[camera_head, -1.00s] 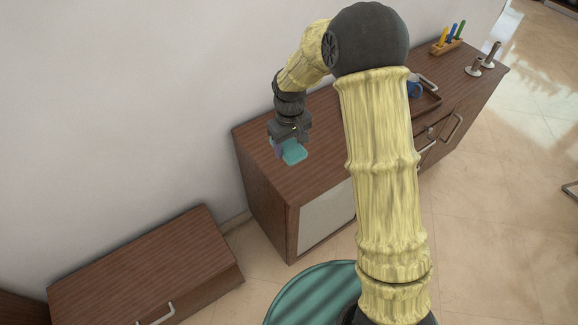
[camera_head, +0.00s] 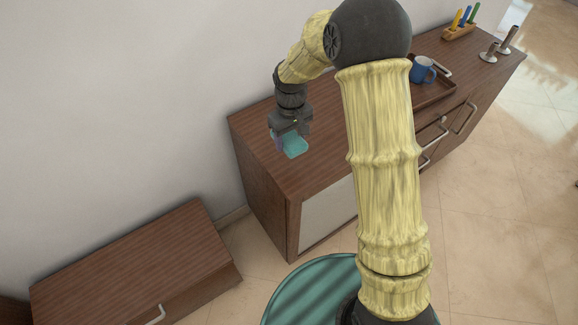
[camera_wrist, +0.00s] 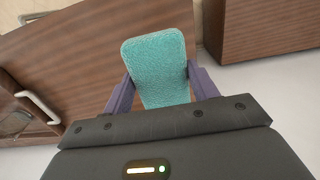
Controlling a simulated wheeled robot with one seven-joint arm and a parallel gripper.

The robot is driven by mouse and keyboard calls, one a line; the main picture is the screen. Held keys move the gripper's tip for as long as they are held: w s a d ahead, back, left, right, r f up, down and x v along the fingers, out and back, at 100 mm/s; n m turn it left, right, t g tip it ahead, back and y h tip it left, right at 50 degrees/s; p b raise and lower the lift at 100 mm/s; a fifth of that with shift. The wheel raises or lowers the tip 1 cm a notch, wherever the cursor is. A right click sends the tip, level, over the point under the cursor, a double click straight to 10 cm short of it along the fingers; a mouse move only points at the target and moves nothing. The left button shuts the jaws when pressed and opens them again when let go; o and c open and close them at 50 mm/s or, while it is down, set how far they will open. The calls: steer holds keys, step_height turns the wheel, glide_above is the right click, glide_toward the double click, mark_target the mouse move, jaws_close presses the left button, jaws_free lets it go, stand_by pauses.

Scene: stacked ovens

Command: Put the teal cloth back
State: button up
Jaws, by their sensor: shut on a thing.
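The teal cloth (camera_head: 295,149) is a small folded pad with rounded corners. In the head view it shows just below my gripper (camera_head: 284,146), over the left end of the long brown cabinet top. In the wrist view the cloth (camera_wrist: 157,68) sits between the two purple fingers of my gripper (camera_wrist: 158,88), which are shut on its sides. Its far end sticks out past the fingertips. I cannot tell whether the cloth touches the cabinet top. Its near end is hidden by the gripper body.
The long brown cabinet (camera_head: 262,136) carries a tray (camera_head: 436,92) with a blue mug (camera_head: 422,70), a pen holder (camera_head: 460,32) and metal candlesticks (camera_head: 499,46) towards the right. A lower brown cabinet (camera_head: 135,262) stands at the left. Bare cabinet top surrounds the cloth.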

glide_above(290, 166)
steer(key=shift+d+f+p, duration=0.1)
steer(key=shift+f+p, duration=0.2)
steer(key=shift+f, duration=2.8)
steer(key=shift+f, duration=1.85)
steer(key=o, duration=1)
steer(key=shift+f, duration=0.1)
steer(key=shift+o, duration=0.2)
step_height(290, 166, up, 12)
steer(key=shift+r+b, duration=0.15)
steer(key=shift+b, duration=0.25)
